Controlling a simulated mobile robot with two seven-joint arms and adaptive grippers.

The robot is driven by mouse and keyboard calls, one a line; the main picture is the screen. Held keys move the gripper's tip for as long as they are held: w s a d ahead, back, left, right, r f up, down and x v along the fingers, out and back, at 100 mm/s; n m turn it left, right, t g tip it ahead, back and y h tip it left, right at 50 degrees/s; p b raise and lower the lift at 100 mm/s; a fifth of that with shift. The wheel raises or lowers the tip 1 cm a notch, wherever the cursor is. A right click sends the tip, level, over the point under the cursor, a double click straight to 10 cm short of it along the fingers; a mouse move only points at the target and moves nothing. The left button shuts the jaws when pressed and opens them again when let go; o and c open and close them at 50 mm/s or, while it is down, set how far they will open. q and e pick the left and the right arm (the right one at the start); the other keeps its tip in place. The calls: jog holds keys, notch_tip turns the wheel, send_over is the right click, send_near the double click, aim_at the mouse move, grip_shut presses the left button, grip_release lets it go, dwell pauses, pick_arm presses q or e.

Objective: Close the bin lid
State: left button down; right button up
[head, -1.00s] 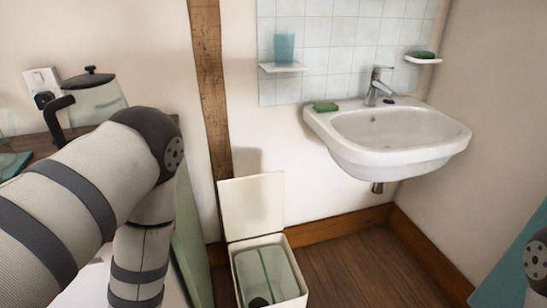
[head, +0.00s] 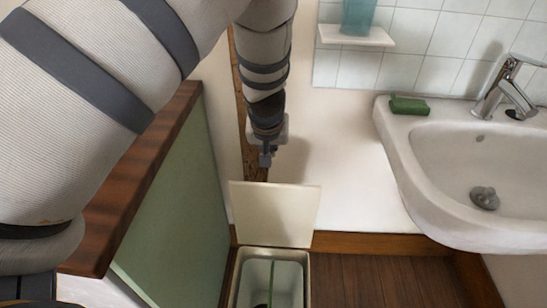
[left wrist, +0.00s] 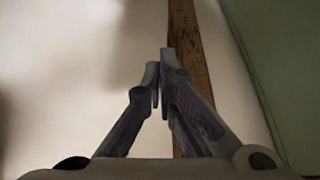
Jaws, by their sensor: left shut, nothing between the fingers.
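The bin (head: 238,290) stands on the floor against the wall, with its cream lid (head: 273,214) raised upright at the back. The open bin shows a glassy divider or pane and something dark inside. My left gripper (head: 265,160) hangs just above the lid's top edge in the head view, apart from it as far as I can tell. It is shut and empty; the left wrist view shows its fingertips (left wrist: 162,75) together in front of the wall and the wooden post. The lid does not show in the left wrist view. My right gripper is not in view.
A white sink (head: 430,180) with a green soap (head: 409,105) is on the right. A green-sided cabinet with a wooden top (head: 125,180) stands left of the bin. A wooden post (head: 248,130) is behind the gripper. Bare floor (head: 380,282) lies right of the bin.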

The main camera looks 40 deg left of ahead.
pick_arm(q)
notch_tip(320, 180, down, 8)
jog(key=shift+s+d+r+p, duration=0.15)
jog(key=shift+s+d+p, duration=0.1)
jog(key=shift+p, duration=0.1)
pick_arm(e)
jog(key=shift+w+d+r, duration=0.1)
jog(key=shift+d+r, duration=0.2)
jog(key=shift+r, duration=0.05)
pick_arm(q)
jog(key=shift+w, duration=0.1)
